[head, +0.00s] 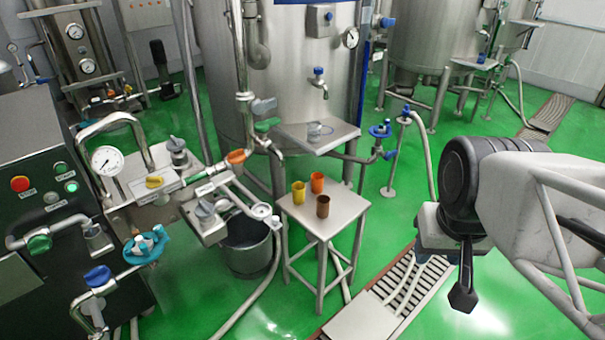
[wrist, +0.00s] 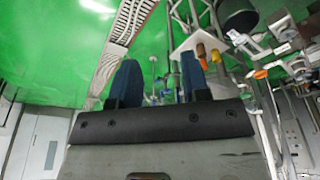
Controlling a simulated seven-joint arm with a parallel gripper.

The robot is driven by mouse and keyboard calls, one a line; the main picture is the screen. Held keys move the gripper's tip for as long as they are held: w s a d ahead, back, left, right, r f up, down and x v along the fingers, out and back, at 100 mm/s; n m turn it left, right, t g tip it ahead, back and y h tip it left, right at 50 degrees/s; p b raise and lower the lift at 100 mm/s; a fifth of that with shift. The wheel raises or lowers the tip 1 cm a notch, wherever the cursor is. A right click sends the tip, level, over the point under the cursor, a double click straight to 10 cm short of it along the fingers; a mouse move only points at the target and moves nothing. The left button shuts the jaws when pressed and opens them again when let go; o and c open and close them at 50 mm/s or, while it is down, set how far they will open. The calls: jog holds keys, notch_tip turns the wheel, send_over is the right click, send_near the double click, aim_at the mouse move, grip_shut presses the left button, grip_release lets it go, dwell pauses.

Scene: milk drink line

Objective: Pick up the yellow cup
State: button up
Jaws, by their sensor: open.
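The yellow cup (head: 298,193) stands upright on a small metal stool (head: 300,215). An orange cup (head: 317,182) stands behind it to the right and a brown cup (head: 323,206) in front to the right. My gripper (head: 464,288) hangs well to the right of the stool, apart from all cups. In the wrist view my gripper (wrist: 157,75) shows two spread dark fingers with nothing held between them. The stool and cups show small beyond the right finger, with the yellow cup (wrist: 214,56) partly visible.
A large steel tank (head: 285,80) with a shelf (head: 330,136) holding a clear cup stands behind the stool. Pipes and valves (head: 235,157) and a bucket (head: 245,245) are to its left. A floor grate (head: 385,290) crosses the green floor between stool and gripper.

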jog(key=o, duration=0.8)
